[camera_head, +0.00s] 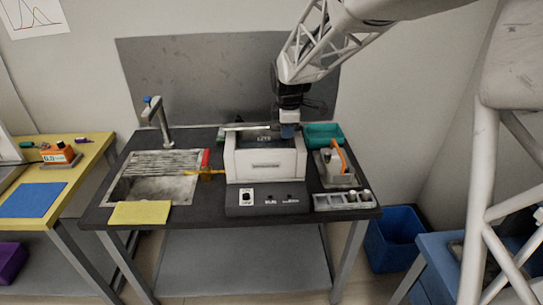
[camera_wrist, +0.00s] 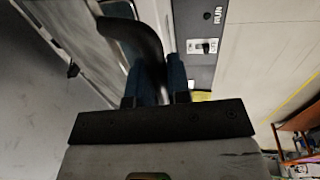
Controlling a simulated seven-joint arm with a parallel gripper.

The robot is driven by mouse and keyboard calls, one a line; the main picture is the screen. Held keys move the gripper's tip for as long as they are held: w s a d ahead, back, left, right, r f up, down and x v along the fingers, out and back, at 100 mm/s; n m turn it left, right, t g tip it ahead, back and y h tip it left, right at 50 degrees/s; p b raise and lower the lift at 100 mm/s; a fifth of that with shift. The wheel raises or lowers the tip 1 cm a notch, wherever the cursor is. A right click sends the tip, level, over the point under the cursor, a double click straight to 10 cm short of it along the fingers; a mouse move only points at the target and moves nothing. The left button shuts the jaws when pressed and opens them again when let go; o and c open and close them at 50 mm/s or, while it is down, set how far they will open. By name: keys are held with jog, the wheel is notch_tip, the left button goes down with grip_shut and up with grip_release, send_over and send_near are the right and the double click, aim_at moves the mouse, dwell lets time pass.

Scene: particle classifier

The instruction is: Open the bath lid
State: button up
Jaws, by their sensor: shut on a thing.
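The white bath (camera_head: 265,165) stands in the middle of the dark bench, with a dark control panel along its front. In the wrist view, a black curved handle (camera_wrist: 148,38) passes between the blue fingers of my gripper (camera_wrist: 158,88). My gripper is shut on this handle. In the head view, my gripper (camera_head: 288,131) is at the top of the bath, right of its middle. The bath's top is partly hidden by its front wall and my gripper, so I cannot tell how far the lid is raised.
A sink (camera_head: 150,188) with a tap (camera_head: 160,120) lies left of the bath, with a yellow cloth (camera_head: 140,212) in front. A teal tray (camera_head: 324,134), a holder with an orange-handled item (camera_head: 340,155) and a grey rack (camera_head: 342,202) stand to the right. A metal backsplash rises behind.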

jog(key=shift+w+r+t, duration=0.15)
jog(key=shift+w+r, duration=0.3)
jog(key=shift+r, duration=0.25)
jog(key=shift+w+r+t, duration=0.15)
jog(key=shift+w+r, duration=0.25)
jog(key=shift+r, duration=0.35)
jog(key=shift+w+r, duration=0.1)
jog(key=shift+w+r+t, duration=0.3)
jog(key=shift+w+r, duration=0.65)
jog(key=shift+r, duration=0.2)
jog(key=shift+w+r+t, duration=0.3)
jog(key=shift+w+r, duration=0.9)
jog(key=shift+w, duration=0.05)
